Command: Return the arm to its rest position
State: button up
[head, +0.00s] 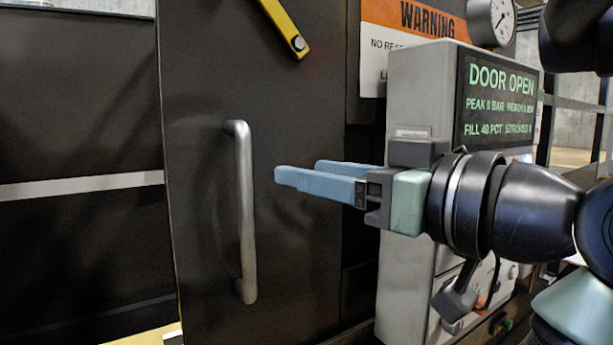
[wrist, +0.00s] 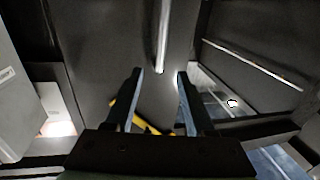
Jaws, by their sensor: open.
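My gripper (head: 280,172) has two blue fingers and points left in the head view, just right of a vertical metal door handle (head: 244,210). The fingers are open with nothing between them, and they look apart from the handle. In the wrist view my gripper (wrist: 158,75) is open at the centre, and the handle (wrist: 164,38) shows beyond the fingertips. The dark door (head: 205,120) carries the handle. My arm comes in from the right side of the head view.
A grey control box (head: 410,270) with a screen (head: 497,100) reading "DOOR OPEN" stands behind my wrist. A yellow lever (head: 284,25) is on the door's upper part. A warning sign (head: 375,55) and a gauge (head: 492,20) are at the top.

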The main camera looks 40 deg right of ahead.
jog(key=w+a+r+m+t+h, duration=0.2)
jog(key=w+a+t+h, duration=0.3)
jog(key=a, duration=0.6)
jog(key=s+a+r+t+y, duration=0.1)
jog(key=s+a+r+t, duration=0.1)
jog(key=a, duration=0.4)
jog(key=s+a+r+t+y, duration=0.1)
jog(key=s+a+r+t, duration=0.1)
jog(key=s+a, duration=0.3)
jog(key=shift+s+a+r+n+t+y, duration=0.2)
jog(key=shift+a+r+n+t+y, duration=0.15)
jog(key=shift+a, duration=0.75)
